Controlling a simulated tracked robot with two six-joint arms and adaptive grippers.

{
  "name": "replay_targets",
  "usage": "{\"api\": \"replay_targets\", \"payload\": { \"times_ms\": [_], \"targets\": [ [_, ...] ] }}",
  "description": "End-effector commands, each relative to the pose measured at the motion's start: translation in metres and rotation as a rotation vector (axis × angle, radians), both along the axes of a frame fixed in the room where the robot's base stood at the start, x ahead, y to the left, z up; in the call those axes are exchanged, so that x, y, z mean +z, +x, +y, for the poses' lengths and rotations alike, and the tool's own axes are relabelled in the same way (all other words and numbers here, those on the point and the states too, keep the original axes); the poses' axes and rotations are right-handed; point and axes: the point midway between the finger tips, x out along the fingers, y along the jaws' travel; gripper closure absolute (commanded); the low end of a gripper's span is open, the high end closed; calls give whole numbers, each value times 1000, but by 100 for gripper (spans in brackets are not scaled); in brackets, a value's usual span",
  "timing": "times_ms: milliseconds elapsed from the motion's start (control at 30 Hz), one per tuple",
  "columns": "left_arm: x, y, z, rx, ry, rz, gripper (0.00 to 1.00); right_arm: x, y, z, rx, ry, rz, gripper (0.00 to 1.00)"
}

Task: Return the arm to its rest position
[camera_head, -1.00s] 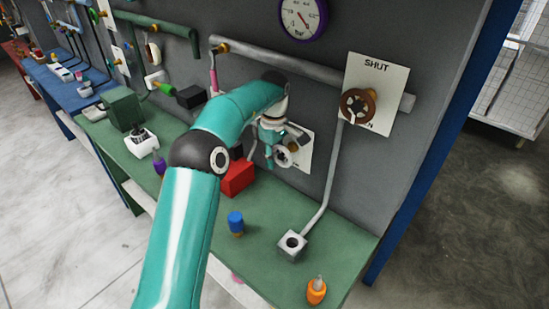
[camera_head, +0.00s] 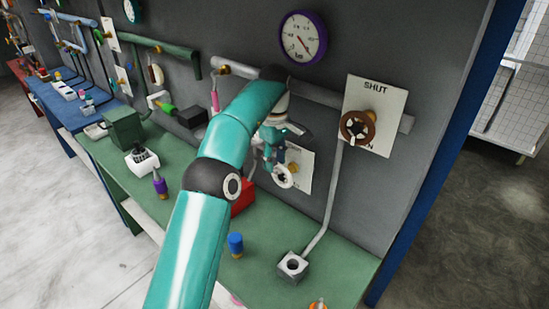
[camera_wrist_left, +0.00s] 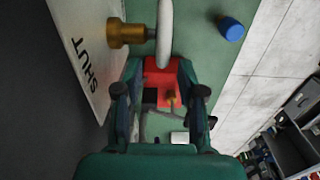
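My left arm reaches in from the lower left of the head view. Its teal gripper (camera_head: 270,158) is in front of the grey wall panel, close to a white handwheel (camera_head: 284,177) and slightly up and left of it. In the left wrist view the two fingers of this gripper (camera_wrist_left: 160,93) stand well apart with nothing between them. The white handwheel (camera_wrist_left: 165,35) on its brass stem (camera_wrist_left: 126,33) lies beyond the fingertips, apart from them. A red box (camera_wrist_left: 163,72) shows behind, between the fingers. My right gripper is not in view.
A brown handwheel (camera_head: 357,126) on a SHUT sign (camera_head: 380,100) is on the wall to the right. A purple gauge (camera_head: 303,38) hangs above. The green bench (camera_head: 330,262) carries a blue-capped bottle (camera_head: 235,243) and a grey block (camera_head: 293,266). A pipe (camera_head: 330,95) runs along the wall.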

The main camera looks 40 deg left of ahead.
Motion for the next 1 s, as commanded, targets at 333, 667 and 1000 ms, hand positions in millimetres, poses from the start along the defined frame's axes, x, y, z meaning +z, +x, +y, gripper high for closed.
{"api": "replay_targets", "payload": {
  "times_ms": [333, 667, 1000],
  "targets": [
    [6, 0, -1, -1, 0, 1, 60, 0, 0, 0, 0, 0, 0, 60],
    [5, 0, 1, 1, 3, 0, 60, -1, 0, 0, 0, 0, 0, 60],
    [2, -14, 103, 125, 296, -47, 60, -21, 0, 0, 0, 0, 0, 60]
  ]
}}
